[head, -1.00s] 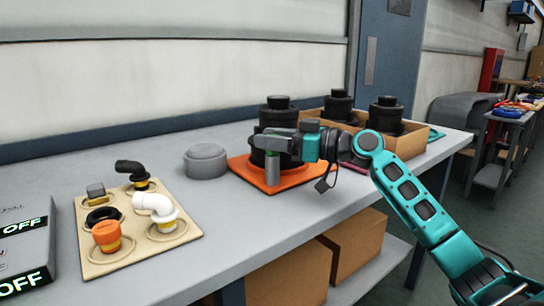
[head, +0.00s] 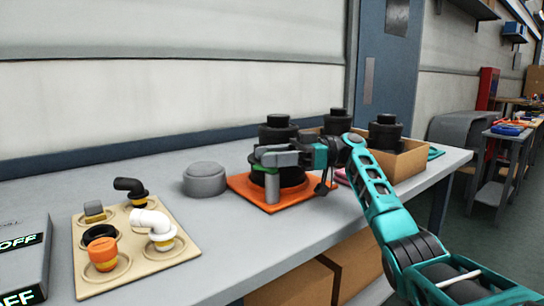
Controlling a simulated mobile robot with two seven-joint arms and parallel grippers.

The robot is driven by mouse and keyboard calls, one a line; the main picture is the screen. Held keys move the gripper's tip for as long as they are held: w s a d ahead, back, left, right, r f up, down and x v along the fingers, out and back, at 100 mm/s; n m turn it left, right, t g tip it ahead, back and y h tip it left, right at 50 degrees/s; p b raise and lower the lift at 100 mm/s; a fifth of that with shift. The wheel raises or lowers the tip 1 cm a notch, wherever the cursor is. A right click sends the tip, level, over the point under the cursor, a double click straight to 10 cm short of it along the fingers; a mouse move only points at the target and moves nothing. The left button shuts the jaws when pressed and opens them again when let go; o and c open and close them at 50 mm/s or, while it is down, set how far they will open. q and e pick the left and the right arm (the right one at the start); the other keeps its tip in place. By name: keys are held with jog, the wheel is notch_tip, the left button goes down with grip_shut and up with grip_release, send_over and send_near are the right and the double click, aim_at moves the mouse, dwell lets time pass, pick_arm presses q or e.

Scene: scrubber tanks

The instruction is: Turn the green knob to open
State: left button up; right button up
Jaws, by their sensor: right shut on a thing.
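A black tank (head: 279,132) stands on an orange base plate (head: 240,184) on the grey bench. My right gripper comes from the right across the tank's front, nearly level, and is shut on the green part. Its fingers hide the top of this part and the middle of the tank. How far the knob is turned cannot be told. My left gripper is out of view.
A grey round lid (head: 205,178) lies left of the orange plate. A beige board (head: 97,279) with several pipe fittings is at front left, beside a grey box (head: 22,260) marked OFF.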

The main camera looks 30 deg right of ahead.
dwell(0.5)
jog(key=o, duration=1)
jog(key=shift+c, duration=0.2)
jog(key=p+v, duration=0.1)
jog(key=v, duration=0.6)
jog(key=shift+d, duration=0.25)
jog(key=shift+s, duration=0.1)
